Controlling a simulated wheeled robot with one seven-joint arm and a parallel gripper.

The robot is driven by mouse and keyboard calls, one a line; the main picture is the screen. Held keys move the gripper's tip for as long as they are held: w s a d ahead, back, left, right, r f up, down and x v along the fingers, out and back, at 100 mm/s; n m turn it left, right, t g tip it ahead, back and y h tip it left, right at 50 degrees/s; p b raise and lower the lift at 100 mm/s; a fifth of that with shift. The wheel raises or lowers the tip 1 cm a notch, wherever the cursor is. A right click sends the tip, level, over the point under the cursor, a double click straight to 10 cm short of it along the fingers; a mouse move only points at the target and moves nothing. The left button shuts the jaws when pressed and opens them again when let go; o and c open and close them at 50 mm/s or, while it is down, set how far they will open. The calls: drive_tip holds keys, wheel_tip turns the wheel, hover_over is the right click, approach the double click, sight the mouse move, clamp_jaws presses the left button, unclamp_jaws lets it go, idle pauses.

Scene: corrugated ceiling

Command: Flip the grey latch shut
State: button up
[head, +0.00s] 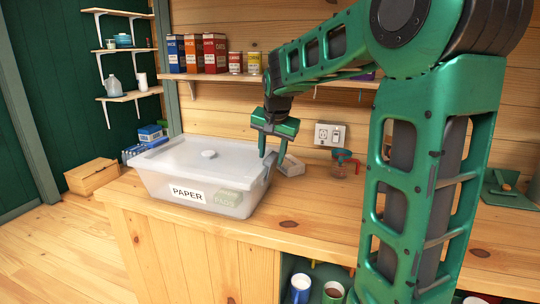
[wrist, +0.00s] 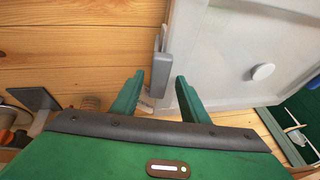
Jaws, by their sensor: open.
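A translucent plastic box (head: 160,182) labelled PAPER stands on the wooden counter, with a whitish lid (head: 205,153) on top. The lid also shows in the wrist view (wrist: 230,55), with its round knob. The grey latch (wrist: 161,68) is at the box's edge in the wrist view and juts out beside the lid. I cannot tell its exact angle; in the head view it is not clear behind my gripper. My gripper (head: 273,150) is at the box's right end, pointing down. In the wrist view its open fingers (wrist: 160,78) are spread either side of the latch's near end, holding nothing.
A pale grey object (head: 291,166) lies on the counter close to the right of my gripper. A glass jar with a red part (head: 344,163) stands farther right. A shelf (head: 300,78) with cartons and tins runs behind. The counter's front (head: 300,215) is clear.

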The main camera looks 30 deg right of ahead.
clamp_jaws()
drive_tip(key=shift+w+a+n+g+h, duration=0.3)
drive_tip(key=shift+w+a+g+h, duration=0.3)
drive_tip(key=shift+w+g+h, duration=0.25)
unclamp_jaws()
drive_tip(key=v, duration=1)
drive_tip(key=shift+r, duration=0.35)
